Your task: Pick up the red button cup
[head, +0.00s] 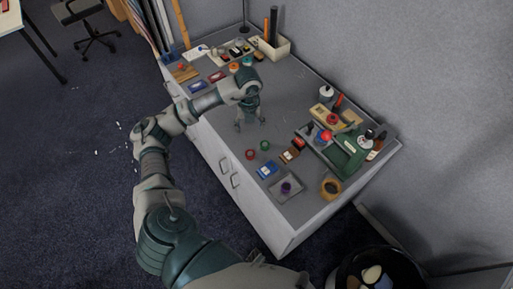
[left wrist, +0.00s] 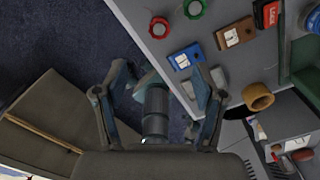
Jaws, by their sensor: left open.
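The red button cup (head: 250,154) is a small round red piece on the grey table top, near its left edge. It also shows at the top of the left wrist view (left wrist: 159,27). A similar green cup (head: 264,145) stands just right of it, also seen in the left wrist view (left wrist: 194,8). My left gripper (head: 250,124) is open and empty above the table, farther back than the red cup in the head view. Its spread fingers also show in the left wrist view (left wrist: 160,85), apart from the cup. My right gripper is not in view.
Near the red cup are a blue box (head: 266,169), a brown box (head: 289,155), a grey tray (head: 275,192) and a tape ring (head: 330,188). The table middle is mostly clear.

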